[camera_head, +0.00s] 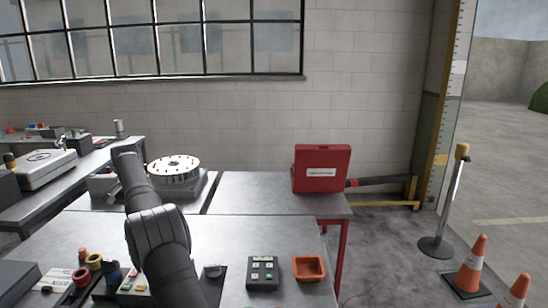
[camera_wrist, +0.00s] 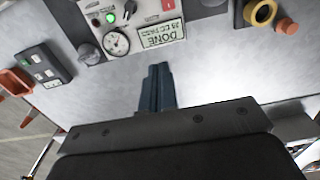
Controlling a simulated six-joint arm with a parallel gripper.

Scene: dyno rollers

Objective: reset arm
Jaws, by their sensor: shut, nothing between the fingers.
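My gripper (camera_wrist: 158,88) shows in the wrist view with its two dark fingers together and nothing between them. It points over the bare grey table top (camera_wrist: 200,75), apart from the things there. In the head view my dark arm (camera_head: 160,235) rises from the lower middle and leans up to the left. The gripper itself cannot be made out there.
A panel (camera_wrist: 118,43) with a gauge, green light and upside-down DONE plate lies ahead of the fingers. A button box (camera_head: 263,272) and an orange tray (camera_head: 309,268) stand right of my arm. A round white dial unit (camera_head: 173,170) and red case (camera_head: 321,168) stand farther back.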

